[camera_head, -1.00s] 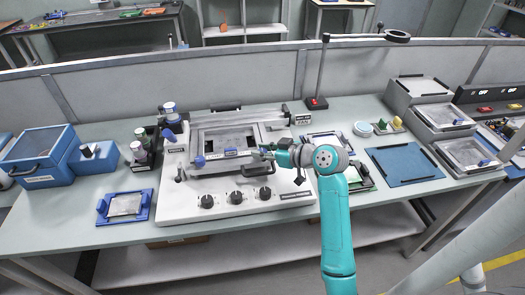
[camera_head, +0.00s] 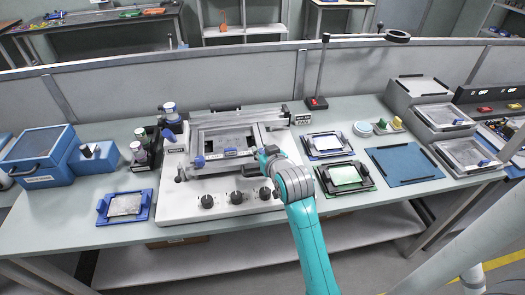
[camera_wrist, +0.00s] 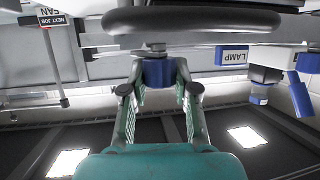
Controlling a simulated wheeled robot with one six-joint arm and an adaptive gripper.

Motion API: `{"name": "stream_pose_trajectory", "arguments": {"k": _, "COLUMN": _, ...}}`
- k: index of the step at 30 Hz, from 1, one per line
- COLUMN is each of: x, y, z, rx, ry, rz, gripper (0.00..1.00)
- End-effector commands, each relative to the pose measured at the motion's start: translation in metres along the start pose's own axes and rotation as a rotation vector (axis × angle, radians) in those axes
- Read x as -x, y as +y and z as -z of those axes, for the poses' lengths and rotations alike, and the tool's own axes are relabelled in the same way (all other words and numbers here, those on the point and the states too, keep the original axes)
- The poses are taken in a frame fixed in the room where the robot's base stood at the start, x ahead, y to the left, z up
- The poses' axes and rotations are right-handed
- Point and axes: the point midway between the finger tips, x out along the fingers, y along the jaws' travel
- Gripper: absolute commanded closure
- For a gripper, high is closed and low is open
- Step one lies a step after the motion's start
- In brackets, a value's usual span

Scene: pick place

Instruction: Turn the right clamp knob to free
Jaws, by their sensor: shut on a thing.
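My gripper (camera_head: 264,154) is at the right front edge of the white printing machine's frame (camera_head: 222,126). In the wrist view its teal fingers (camera_wrist: 159,78) are shut on a blue knob (camera_wrist: 157,72), one finger on each side. This is the right clamp knob; in the head view my gripper mostly hides it. The left clamp knob (camera_head: 199,161), also blue, stands free at the frame's left front. A blue-and-white label plate (camera_head: 230,152) lies between the two.
A dark handle (camera_head: 250,171) sits just left of my gripper, with several black dials (camera_head: 236,197) below on the white base (camera_head: 175,207). Framed trays (camera_head: 345,175) lie right of the machine.

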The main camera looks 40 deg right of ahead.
Motion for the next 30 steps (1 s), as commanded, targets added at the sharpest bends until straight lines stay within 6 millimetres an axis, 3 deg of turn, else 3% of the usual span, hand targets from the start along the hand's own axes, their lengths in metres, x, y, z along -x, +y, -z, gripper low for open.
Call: {"name": "stream_pose_trajectory", "arguments": {"k": 30, "x": -0.0011, "y": -0.0014, "z": -0.0002, "rx": -0.325, "ry": -0.003, "rz": -0.785, "gripper": 1.0}}
